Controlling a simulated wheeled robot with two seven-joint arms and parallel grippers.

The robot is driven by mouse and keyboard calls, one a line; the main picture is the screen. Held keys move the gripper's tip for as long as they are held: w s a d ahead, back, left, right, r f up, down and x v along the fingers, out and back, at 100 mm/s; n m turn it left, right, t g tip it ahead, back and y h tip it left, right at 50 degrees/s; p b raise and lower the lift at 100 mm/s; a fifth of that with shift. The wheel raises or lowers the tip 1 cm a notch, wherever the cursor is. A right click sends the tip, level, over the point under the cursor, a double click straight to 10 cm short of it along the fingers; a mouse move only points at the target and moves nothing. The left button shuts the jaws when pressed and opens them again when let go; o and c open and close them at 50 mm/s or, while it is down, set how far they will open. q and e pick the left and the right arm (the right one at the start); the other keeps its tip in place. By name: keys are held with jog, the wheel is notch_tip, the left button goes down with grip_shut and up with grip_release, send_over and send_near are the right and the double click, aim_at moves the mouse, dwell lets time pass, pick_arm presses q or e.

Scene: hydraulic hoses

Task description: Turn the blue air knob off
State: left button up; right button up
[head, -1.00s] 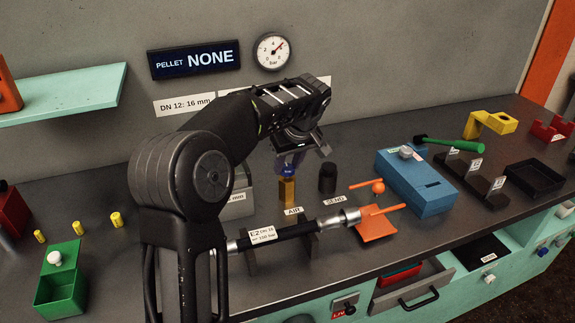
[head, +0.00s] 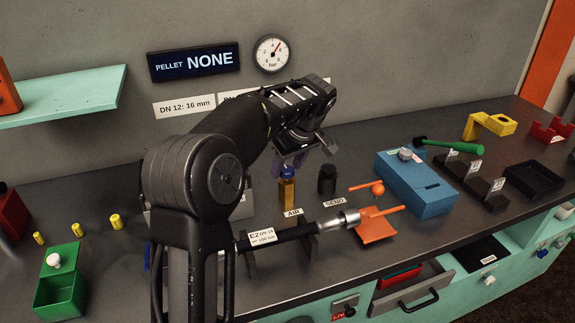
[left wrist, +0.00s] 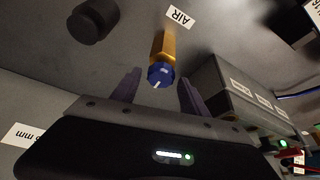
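The blue air knob (head: 288,173) sits on top of a brass-yellow post behind the AIR label (head: 293,213). It also shows in the left wrist view (left wrist: 161,75), with a pale mark on its face. My left gripper (head: 291,160) is just above the knob. In the left wrist view my left gripper (left wrist: 158,92) is open, one finger on each side of the knob with a gap on both sides. The right gripper is in neither view.
A black SEND knob (head: 327,180) stands to the right. A hose (head: 290,235) lies in a holder in front. An orange tray (head: 377,225) and blue box (head: 415,182) stand farther right. A pressure gauge (head: 272,53) hangs on the wall.

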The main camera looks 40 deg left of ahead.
pick_arm(q)
jog(key=shift+o, duration=0.5)
jog(key=shift+r, duration=0.1)
jog(key=shift+d+r, duration=0.1)
jog(key=shift+r, duration=0.1)
jog(key=w+v, duration=0.1)
jog(key=v, duration=0.6)
jog(key=shift+s, duration=0.55)
jog(key=shift+d, duration=0.1)
